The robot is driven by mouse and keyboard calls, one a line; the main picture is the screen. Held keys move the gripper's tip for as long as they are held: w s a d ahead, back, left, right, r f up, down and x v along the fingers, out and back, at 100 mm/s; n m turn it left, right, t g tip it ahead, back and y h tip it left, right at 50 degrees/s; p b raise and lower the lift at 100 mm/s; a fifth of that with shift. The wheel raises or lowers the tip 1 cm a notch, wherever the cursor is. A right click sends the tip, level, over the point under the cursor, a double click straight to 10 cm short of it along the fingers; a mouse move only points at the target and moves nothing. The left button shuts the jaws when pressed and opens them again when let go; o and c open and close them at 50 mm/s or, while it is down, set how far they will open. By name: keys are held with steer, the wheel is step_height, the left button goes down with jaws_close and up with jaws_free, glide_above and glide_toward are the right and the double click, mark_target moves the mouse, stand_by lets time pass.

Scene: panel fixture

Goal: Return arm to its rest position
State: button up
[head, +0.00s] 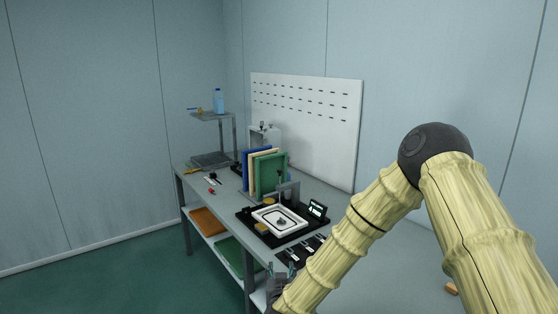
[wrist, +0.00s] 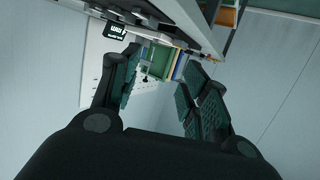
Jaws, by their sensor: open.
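My arm crosses the right side of the head view, bent at a dark round elbow joint, with its forearm running down to the lower middle. My gripper (head: 282,270) is small and partly cut off at the bottom edge there, near the front edge of the workbench (head: 335,197). In the wrist view my gripper (wrist: 160,62) has its two dark padded fingers spread wide apart, with nothing between them. The bench appears tilted beyond the fingers, at the top of the wrist view.
On the bench are a white tray (head: 260,215) on a black mat, upright blue, tan and green panels (head: 271,176), and a small display (head: 317,209). A white pegboard (head: 340,130) stands behind. A raised shelf holds a blue bottle (head: 218,101). Floor at left is clear.

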steer(key=s+d+f+g+y, duration=0.1)
steer(key=s+d+f+g, duration=0.35)
steer(key=s+f, duration=0.6)
steer(key=s+d+f+g, duration=0.3)
steer(key=s+d+f, duration=0.2)
steer(key=s+f, duration=0.6)
steer(key=s+d+f+g, duration=0.2)
steer(key=s+d, duration=0.2)
steer(key=s, duration=0.5)
steer(key=s+d+f+g, duration=0.2)
steer(key=s+d+g, duration=0.1)
steer(key=s, duration=0.6)
steer(key=s+d+f+g, duration=0.2)
steer(key=s+d, duration=0.3)
steer(key=s, duration=0.4)
steer(key=shift+d+f+m+g+h, duration=0.3)
steer(key=shift+f+g+h, duration=0.1)
steer(key=shift+f, duration=0.15)
